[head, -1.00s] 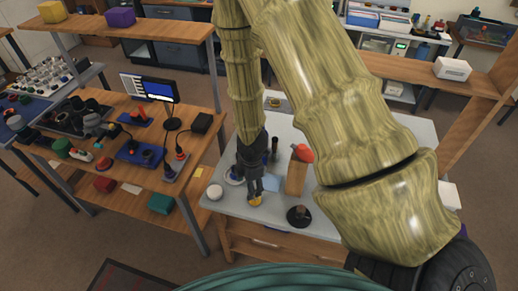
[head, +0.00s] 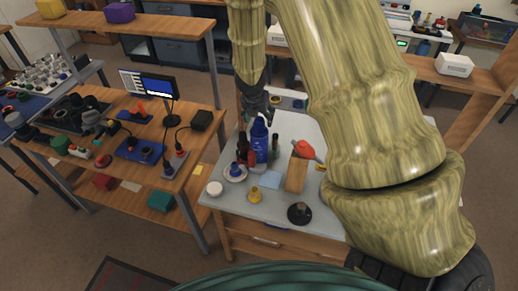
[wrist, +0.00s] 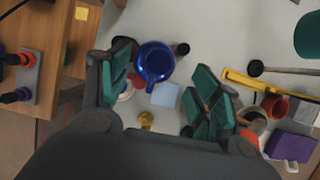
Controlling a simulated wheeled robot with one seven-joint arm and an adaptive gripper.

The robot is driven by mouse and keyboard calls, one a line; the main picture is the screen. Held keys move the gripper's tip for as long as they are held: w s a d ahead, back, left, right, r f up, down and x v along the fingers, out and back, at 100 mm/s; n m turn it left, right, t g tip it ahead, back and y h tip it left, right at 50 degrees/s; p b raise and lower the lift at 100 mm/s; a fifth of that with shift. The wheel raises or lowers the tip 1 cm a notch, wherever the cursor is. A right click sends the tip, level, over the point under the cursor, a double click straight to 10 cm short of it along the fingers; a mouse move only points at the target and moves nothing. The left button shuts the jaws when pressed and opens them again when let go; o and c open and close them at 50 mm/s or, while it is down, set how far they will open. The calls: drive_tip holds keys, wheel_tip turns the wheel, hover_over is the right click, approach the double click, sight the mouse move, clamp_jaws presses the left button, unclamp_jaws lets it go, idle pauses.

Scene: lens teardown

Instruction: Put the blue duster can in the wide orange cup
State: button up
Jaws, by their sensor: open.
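The blue duster can (head: 260,143) stands upright on the pale tabletop, among small dark and red bottles. In the wrist view its round blue top (wrist: 156,62) shows between and a little beyond my fingers. My gripper (head: 258,112) is open and empty, with green-padded fingers apart in the wrist view (wrist: 160,92). In the head view it is just above or behind the can; I cannot tell if it touches. A red-orange round open thing (wrist: 275,107) lies at the right in the wrist view; I cannot tell if it is the wide orange cup.
A wooden block (head: 296,174) with a red piece at its top, a blue square (head: 270,180), a yellow piece (head: 257,194), a white jar (head: 214,188) and a black round base (head: 299,213) share the tabletop. A purple box (wrist: 291,142) is at right.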

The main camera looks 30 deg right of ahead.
sight(259, 124)
drive_tip(key=shift+b+x, duration=0.35)
drive_tip(key=shift+x, duration=0.85)
drive_tip(key=b+x, duration=0.1)
drive_tip(key=x, duration=0.2)
drive_tip(key=shift+a+f+b, duration=0.25)
drive_tip(key=shift+a+b, duration=0.05)
drive_tip(key=shift+b, duration=0.05)
drive_tip(key=shift+w+d+f, duration=0.15)
drive_tip(key=shift+d+f, duration=0.05)
drive_tip(key=shift+f, duration=0.15)
drive_tip(key=shift+r, duration=0.1)
clamp_jaws()
